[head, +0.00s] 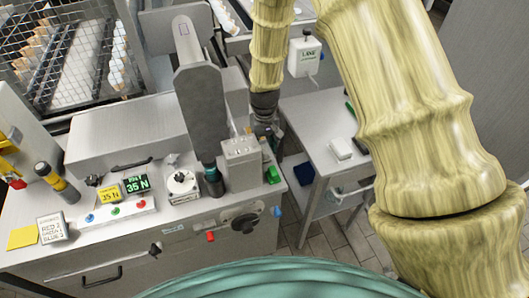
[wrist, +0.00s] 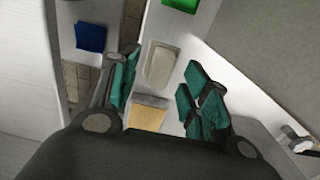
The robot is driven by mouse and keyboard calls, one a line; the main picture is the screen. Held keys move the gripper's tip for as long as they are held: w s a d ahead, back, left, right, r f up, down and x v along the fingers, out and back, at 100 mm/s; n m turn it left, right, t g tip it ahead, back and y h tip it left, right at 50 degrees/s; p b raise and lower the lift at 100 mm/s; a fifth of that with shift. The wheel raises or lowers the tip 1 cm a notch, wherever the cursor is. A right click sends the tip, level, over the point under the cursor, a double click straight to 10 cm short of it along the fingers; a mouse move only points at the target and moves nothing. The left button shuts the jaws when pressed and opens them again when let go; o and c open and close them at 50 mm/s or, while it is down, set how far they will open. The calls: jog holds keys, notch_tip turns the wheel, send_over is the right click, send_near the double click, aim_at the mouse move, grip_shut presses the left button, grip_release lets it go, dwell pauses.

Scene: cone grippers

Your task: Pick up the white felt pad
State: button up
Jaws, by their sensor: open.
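A pale, off-white pad with rounded corners (wrist: 161,63), which looks like the white felt pad, lies flat on a white surface in the wrist view. It sits just beyond my gripper (wrist: 158,95), roughly between the lines of the two green-padded fingers. The fingers are spread apart with nothing held between them.
A tan block (wrist: 149,115) lies close to the pad, between the fingers in the picture. A blue item (wrist: 90,36) lies to the left and a green one (wrist: 180,4) beyond. The side table (head: 310,112) stands right of the bench, with a gap between them. A grey metal block (head: 242,165) stands on the bench.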

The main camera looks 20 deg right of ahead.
jog(key=shift+f, duration=1.2)
jog(key=c, duration=1)
